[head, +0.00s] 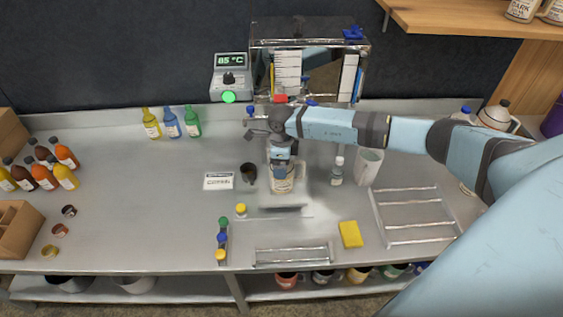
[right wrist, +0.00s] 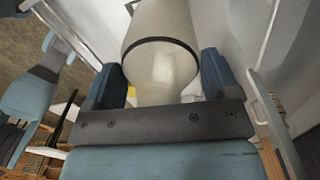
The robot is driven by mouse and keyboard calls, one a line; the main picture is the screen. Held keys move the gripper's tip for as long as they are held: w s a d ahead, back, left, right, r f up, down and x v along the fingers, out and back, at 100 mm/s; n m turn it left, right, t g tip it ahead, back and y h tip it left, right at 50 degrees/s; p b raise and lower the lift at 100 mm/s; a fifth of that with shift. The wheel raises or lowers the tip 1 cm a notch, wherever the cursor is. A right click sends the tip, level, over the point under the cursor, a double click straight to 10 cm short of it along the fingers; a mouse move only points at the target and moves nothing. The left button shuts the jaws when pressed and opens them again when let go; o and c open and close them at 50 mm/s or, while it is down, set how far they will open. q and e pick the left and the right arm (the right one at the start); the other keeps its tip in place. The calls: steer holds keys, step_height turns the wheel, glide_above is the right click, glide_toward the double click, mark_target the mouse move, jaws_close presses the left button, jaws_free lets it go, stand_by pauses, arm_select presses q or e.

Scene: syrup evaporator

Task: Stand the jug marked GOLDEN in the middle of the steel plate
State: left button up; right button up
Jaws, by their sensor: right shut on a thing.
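My right gripper (head: 282,154) reaches in from the right and points down over the steel plate (head: 298,200). It is shut on a pale jug (head: 281,183) with a light label; the label's words are too small to read. The jug looks upright and over the plate. I cannot tell whether its base touches the plate. In the right wrist view, the jug (right wrist: 163,70) with a dark band sits between the two blue fingers of the gripper (right wrist: 160,90).
The evaporator (head: 325,60) stands behind. A dark cup (head: 248,173) is left of the plate; a small bottle (head: 337,172) and clear pitcher (head: 368,167) are right. A yellow sponge (head: 350,234) and wire rack (head: 412,213) lie front right. The left middle counter is mostly clear.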

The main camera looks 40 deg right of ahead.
steer(key=o, duration=1)
steer(key=shift+f, duration=0.15)
steer(key=shift+r+p, duration=0.5)
steer(key=shift+r, duration=0.05)
steer(key=shift+w+r, duration=0.1)
steer(key=shift+r, duration=0.3)
step_height(320, 180, up, 6)
steer(key=shift+d+r+b, duration=0.1)
steer(key=shift+r+b, duration=0.15)
steer(key=shift+b, duration=0.4)
